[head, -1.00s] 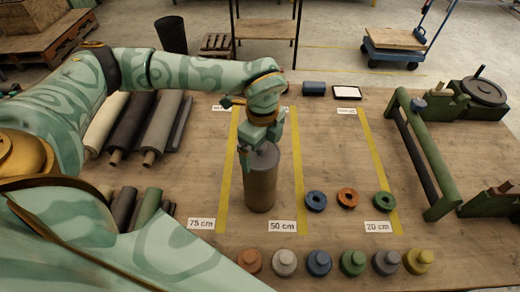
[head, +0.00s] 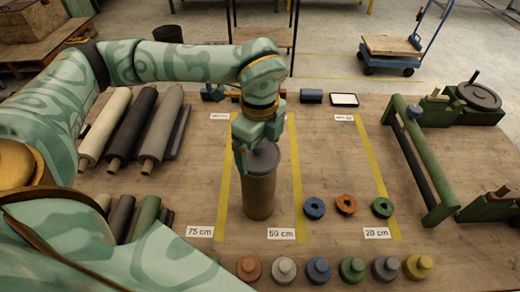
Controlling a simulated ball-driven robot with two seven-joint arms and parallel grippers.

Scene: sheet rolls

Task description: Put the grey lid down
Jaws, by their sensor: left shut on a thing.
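The grey lid (head: 264,160) is a flat round disc at the top of an upright brown-grey cylinder (head: 259,195). The cylinder stands on the table between the yellow lines near the 75 cm and 50 cm labels. My left gripper (head: 257,148) points down at the lid and is shut on it. The gripper hides the lid's far side, and I cannot tell whether the lid rests fully on the cylinder. My right gripper is not in view.
Several knobbed pieces (head: 319,269) line the front edge, with three rings (head: 346,204) behind them. Sheet rolls (head: 131,129) lie at the left. A green frame (head: 424,165) stands at the right. The table between the rings and the back boxes is clear.

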